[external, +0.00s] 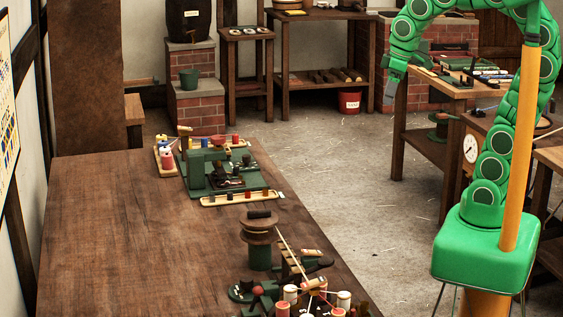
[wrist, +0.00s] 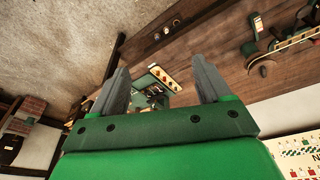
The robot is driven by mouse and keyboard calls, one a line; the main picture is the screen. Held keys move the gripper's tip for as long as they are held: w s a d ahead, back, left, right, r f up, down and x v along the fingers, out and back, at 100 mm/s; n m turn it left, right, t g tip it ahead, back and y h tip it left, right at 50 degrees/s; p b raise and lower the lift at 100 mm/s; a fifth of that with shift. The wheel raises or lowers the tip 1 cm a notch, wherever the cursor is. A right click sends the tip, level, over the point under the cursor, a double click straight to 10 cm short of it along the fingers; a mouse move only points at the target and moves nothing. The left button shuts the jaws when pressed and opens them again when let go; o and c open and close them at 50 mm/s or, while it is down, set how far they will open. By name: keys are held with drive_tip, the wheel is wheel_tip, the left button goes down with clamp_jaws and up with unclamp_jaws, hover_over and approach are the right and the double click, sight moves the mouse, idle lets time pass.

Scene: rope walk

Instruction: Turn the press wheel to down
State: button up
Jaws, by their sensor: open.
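My gripper (external: 392,88) is raised high at the upper right in the external view, apart from everything on the tables. In the wrist view my gripper (wrist: 161,72) has its two grey fingers spread, with nothing held. A green machine (external: 222,174), perhaps the press, stands on the far part of the long wooden table. It also shows small between the fingers in the wrist view (wrist: 150,86), well beyond them. I cannot clearly make out a press wheel or its position in either view.
The long wooden table (external: 120,215) has bare room on its left. A dark-topped spool stand (external: 260,255) and several bobbins are at its front right. Side benches (external: 440,93) stand at right. A red bucket (external: 350,103) is on the floor, which is open between the tables.

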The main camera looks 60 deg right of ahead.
drive_tip(key=w+d+r+n+t, duration=0.2)
drive_tip(key=w+r+n+t, duration=0.25)
drive_tip(key=w+r, duration=0.95)
drive_tip(key=w+d+r+n+t, duration=0.1)
drive_tip(key=w+r+n+t, duration=0.35)
drive_tip(key=w+r, duration=0.9)
drive_tip(key=w+d+r+n+h, duration=0.1)
drive_tip(key=w+d+n+h, duration=0.1)
drive_tip(key=w+f+n+g+h, duration=0.1)
drive_tip(key=w+f+n+g, duration=0.3)
drive_tip(key=w+f, duration=0.6)
drive_tip(key=n+g+y, duration=0.3)
drive_tip(key=n, duration=1.4)
approach(218, 137)
drive_tip(key=shift+x, duration=4.25)
